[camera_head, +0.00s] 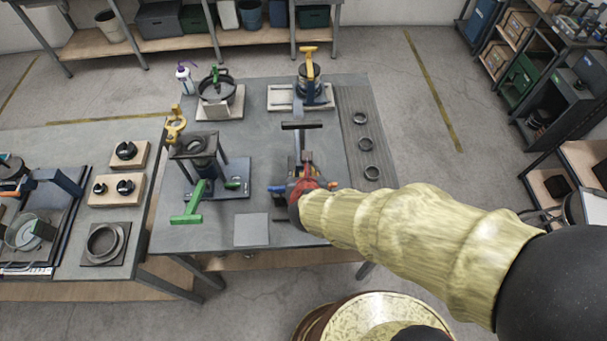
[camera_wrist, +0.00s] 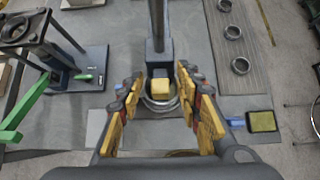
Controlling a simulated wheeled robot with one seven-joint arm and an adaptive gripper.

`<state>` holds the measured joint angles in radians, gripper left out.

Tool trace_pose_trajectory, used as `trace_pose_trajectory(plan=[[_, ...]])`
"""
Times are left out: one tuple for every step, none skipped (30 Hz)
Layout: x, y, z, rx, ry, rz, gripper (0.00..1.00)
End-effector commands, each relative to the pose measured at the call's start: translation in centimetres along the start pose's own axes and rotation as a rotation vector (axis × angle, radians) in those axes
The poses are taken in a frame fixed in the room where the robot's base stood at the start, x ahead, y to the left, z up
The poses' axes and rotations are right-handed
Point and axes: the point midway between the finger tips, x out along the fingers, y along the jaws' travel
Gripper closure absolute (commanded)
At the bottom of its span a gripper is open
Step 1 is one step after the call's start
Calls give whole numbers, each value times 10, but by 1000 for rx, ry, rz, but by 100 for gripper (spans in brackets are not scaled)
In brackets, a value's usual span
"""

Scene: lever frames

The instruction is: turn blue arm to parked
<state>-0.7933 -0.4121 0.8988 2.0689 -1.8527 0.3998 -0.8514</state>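The nearest lever frame is a dark upright post (camera_head: 301,140) with a crossbar on top. In the wrist view its post (camera_wrist: 157,28) stands beyond my fingers, with a yellow block (camera_wrist: 160,84) and a round ring (camera_wrist: 160,104) at its foot. A short blue piece (camera_wrist: 236,122) sticks out right of my right finger, beside a dark-edged olive pad (camera_wrist: 262,121); I cannot tell whether it is the blue arm. My gripper (camera_wrist: 160,110) is open, its yellow-padded fingers apart on either side of the ring, with no visible grip. My forearm and wrist hide much of this frame in the head view.
A frame with a green handle (camera_head: 187,218) stands to the left. A yellow-handled frame (camera_head: 308,70) and a black pot (camera_head: 216,88) stand at the back. Several loose rings (camera_head: 364,144) lie on the ribbed right strip. A grey plate (camera_head: 251,229) lies at the front.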

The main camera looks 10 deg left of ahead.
Motion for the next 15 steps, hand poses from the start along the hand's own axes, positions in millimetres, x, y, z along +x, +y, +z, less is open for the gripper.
trace_pose_trajectory(plan=[[0,0,0,0,0,0,65],[0,0,0,0,0,0,65],[0,0,0,1,0,0,65],[0,0,0,1,0,0,65],[0,0,0,1,0,0,67],[0,0,0,1,-1,0,69],[0,0,0,1,-1,0,71],[0,0,0,1,-1,0,73],[0,0,0,1,-1,0,75],[0,0,0,1,-1,0,76],[0,0,0,1,-1,0,78],[0,0,0,1,-1,0,80],[0,0,0,1,-1,0,82],[0,0,0,1,-1,0,84],[0,0,0,1,-1,0,86]])
